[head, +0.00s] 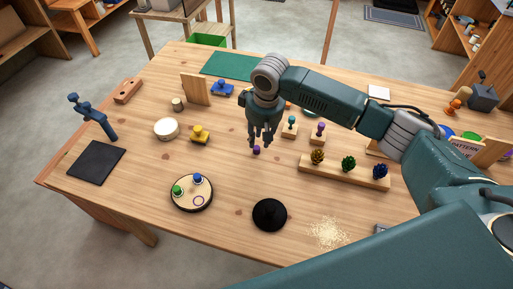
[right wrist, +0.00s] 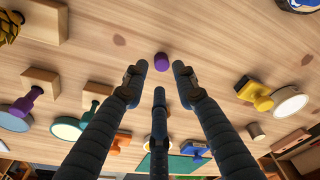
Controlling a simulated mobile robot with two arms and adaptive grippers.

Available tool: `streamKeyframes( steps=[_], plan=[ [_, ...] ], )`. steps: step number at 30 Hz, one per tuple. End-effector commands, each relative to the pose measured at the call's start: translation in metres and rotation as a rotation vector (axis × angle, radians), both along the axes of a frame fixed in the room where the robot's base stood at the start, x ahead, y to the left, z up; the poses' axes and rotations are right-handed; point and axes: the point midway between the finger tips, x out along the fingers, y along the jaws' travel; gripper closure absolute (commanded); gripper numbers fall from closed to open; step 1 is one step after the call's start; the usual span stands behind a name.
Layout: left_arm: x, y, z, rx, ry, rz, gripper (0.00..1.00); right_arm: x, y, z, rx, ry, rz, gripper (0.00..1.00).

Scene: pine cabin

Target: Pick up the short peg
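A short purple peg (head: 256,149) stands on the wooden table, just below my right gripper (head: 262,140). In the right wrist view the purple peg (right wrist: 161,61) is a little beyond the fingertips, with bare wood around it. My right gripper (right wrist: 160,78) points down with its three fingers spread and nothing between them. I cannot tell that any finger touches the peg. A round board (head: 192,205) at the front left holds a green peg (head: 178,190), a blue peg (head: 198,179) and a purple ring mark. My left gripper is not in view.
A wooden rack (head: 330,173) with pinecone-like pieces stands right. Small blocks with coloured knobs (head: 318,132) stand close behind. A yellow piece (head: 200,134) is left. Table around the peg is clear.

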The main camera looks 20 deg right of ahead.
Motion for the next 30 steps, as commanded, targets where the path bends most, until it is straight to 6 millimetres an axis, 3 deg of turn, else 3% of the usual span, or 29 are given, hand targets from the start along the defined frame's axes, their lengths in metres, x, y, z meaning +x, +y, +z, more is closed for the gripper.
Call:
streamKeyframes(
  steps=[9,12,20,23,30],
  plan=[
    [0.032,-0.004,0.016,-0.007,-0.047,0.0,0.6,0.006,0.005,-0.039,-0.001,0.001,-0.001,0.72],
    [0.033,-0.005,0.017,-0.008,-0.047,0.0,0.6,0.007,0.005,-0.049,-0.001,0.001,0.0,0.72],
    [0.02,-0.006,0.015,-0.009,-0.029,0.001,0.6,0.008,0.005,-0.052,-0.001,-0.001,0.001,0.72],
    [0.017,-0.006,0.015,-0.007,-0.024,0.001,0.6,0.008,0.005,-0.052,-0.001,-0.001,0.001,0.88],
    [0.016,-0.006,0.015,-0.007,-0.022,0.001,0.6,0.008,0.005,-0.052,-0.001,-0.001,0.0,0.9]
  ],
)
